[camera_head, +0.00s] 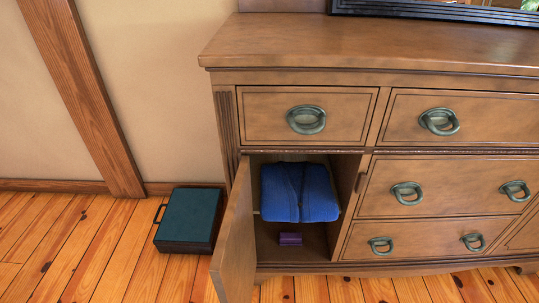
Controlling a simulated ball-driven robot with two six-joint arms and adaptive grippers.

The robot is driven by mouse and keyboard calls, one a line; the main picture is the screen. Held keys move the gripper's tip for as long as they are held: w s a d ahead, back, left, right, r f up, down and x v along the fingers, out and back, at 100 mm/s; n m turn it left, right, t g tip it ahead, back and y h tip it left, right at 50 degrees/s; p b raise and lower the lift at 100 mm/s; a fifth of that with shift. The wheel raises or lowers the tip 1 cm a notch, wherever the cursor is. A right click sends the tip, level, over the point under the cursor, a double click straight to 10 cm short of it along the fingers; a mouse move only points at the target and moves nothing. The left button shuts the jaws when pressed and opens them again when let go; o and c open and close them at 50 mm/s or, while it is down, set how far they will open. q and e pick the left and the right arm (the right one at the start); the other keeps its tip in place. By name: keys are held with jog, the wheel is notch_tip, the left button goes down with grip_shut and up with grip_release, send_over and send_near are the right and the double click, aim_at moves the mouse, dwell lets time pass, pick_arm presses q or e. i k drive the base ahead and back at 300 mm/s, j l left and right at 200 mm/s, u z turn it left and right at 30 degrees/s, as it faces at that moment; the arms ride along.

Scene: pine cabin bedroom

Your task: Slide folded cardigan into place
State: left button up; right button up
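A blue folded cardigan (282,194) lies flat in the open compartment at the lower left of the wooden dresser (300,92). It appears to rest on a shelf (256,211) inside, of which only a little shows at the sides. A line runs down the middle of the cardigan. The compartment's door (236,240) stands swung open to the left. Neither of my grippers shows in the head view.
A small purple box (290,239) sits on the compartment floor below the cardigan. A dark teal case (189,218) with a handle lies on the plank floor left of the door. The dresser's drawers are shut and its visible top is clear at the front.

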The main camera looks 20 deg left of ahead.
aim_at(302, 192)
jog(key=k+j+z, duration=0.1)
jog(key=j, duration=0.4)
jog(key=k+j, duration=0.1)
jog(key=j, duration=0.4)
jog(key=k+j+z, duration=0.15)
jog(key=j, duration=0.35)
jog(key=i, duration=0.05)
